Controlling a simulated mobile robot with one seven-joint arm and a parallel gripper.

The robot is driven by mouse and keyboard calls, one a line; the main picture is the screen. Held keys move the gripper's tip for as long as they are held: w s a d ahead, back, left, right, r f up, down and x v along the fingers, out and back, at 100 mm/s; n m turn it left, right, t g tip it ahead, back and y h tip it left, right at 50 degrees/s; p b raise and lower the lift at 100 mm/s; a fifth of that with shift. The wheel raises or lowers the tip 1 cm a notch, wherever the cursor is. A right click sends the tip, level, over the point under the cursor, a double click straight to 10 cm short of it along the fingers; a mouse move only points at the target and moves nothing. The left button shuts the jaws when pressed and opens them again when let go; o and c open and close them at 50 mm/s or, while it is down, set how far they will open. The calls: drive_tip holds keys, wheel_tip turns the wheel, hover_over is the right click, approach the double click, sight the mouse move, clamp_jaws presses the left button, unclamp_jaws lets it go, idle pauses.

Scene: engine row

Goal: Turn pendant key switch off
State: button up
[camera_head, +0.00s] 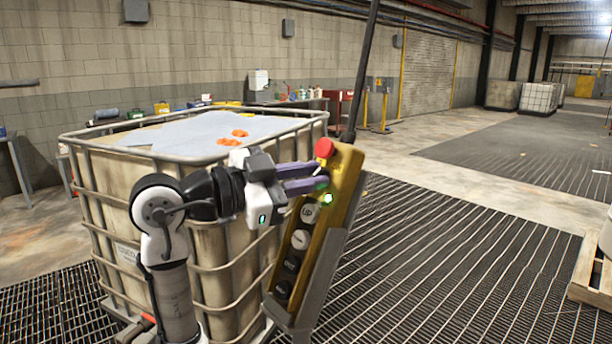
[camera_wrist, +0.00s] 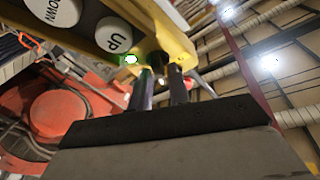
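The yellow pendant (camera_head: 337,205) hangs tilted from a dark cable, with a red mushroom button (camera_head: 324,148) at its top, a lit green light (camera_head: 327,198) and a column of round buttons, the upper one marked UP (camera_head: 310,213). My gripper (camera_head: 322,177) reaches it from the left, its two purple fingers parallel and slightly apart at the pendant's upper part. In the wrist view the fingertips (camera_wrist: 161,84) are at the yellow face (camera_wrist: 172,40) beside the green light (camera_wrist: 131,59). A small bright-tipped part, perhaps the key switch (camera_wrist: 161,80), shows between them; its setting and any contact are unclear.
A caged tank (camera_head: 120,190) with a pale top stands directly behind and left of my arm. A wooden pallet (camera_head: 592,270) is at the right edge. The grated floor (camera_head: 450,260) right of the pendant is clear.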

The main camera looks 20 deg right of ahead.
clamp_jaws()
drive_tip(key=shift+n+t, duration=0.4)
drive_tip(key=shift+n, duration=0.1)
drive_tip(key=shift+n+t, duration=0.3)
drive_tip(key=shift+n, duration=0.4)
drive_tip(key=n+t, duration=0.1)
drive_tip(key=n, duration=0.1)
drive_tip(key=n+t, duration=0.1)
drive_tip(key=n, duration=0.1)
drive_tip(key=shift+s+n+t, duration=0.1)
drive_tip(key=shift+n+t, duration=0.2)
drive_tip(key=shift+n, duration=0.1)
drive_tip(key=n+t, duration=0.1)
drive_tip(key=n, duration=0.1)
drive_tip(key=n+t+y+p, duration=0.1)
drive_tip(key=n, duration=0.1)
drive_tip(key=shift+s+r+n, duration=0.1)
drive_tip(key=shift+r+n, duration=0.05)
drive_tip(key=shift+n, duration=0.15)
drive_tip(key=shift+n+t+y+p, duration=0.5)
drive_tip(key=shift+n+p, duration=0.2)
drive_tip(key=shift+n, duration=0.35)
drive_tip(key=shift+n+t+y+p, duration=0.5)
drive_tip(key=shift+n+p, duration=0.15)
drive_tip(key=shift+n, duration=0.7)
